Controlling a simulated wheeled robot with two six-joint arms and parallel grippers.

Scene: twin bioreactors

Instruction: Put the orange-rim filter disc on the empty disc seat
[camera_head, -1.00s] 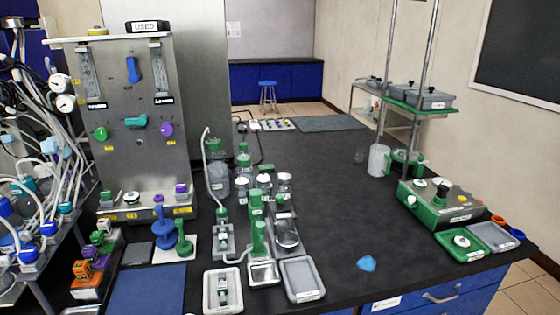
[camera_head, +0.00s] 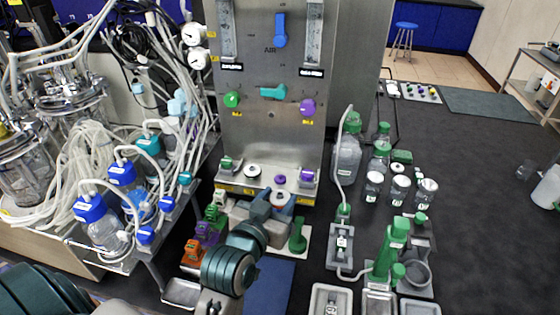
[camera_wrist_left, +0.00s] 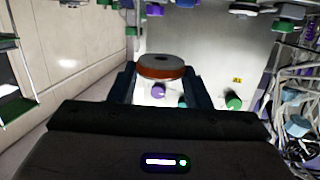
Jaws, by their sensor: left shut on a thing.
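The orange-rim filter disc (camera_head: 281,200) is pale with an orange edge. My left gripper (camera_head: 272,206) is shut on it, just in front of the steel panel's shelf. In the left wrist view the disc (camera_wrist_left: 162,67) lies between both fingers of the gripper (camera_wrist_left: 163,82). On the shelf a small purple piece (camera_head: 280,179) stands behind the held disc; it may be the empty disc seat, but it is too small to tell. A white disc with a dark centre (camera_head: 252,170) sits to its left. My right gripper is not in view.
A green stand (camera_head: 298,236) is right of my left gripper. Green (camera_head: 227,163) and purple (camera_head: 307,175) clamps flank the shelf. Orange and purple blocks (camera_head: 193,250) stand left of my forearm. Bottles and tubing (camera_head: 348,150) crowd the right.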

